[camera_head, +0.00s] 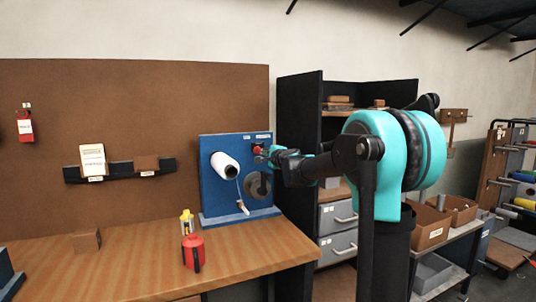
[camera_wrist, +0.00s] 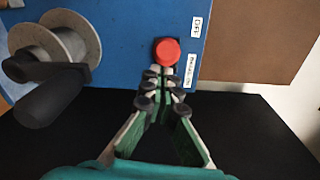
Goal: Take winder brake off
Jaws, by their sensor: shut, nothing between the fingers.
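A blue winder panel (camera_head: 222,172) stands upright at the table's back right edge. A round red knob (camera_head: 257,149) sits near its upper right corner. My gripper (camera_head: 268,156) is at the panel's right side, close to the knob. In the wrist view its fingertips (camera_wrist: 153,76) are together and empty just below the knob. I cannot tell whether they touch it.
A white roll (camera_head: 224,165) and a grey disc (camera_head: 259,184) stick out from the panel. In the wrist view a grey spool (camera_wrist: 52,45) with a black handle (camera_wrist: 45,98) is at left. A red container (camera_head: 194,252) and a yellow-topped item (camera_head: 187,222) stand on the table (camera_head: 130,268).

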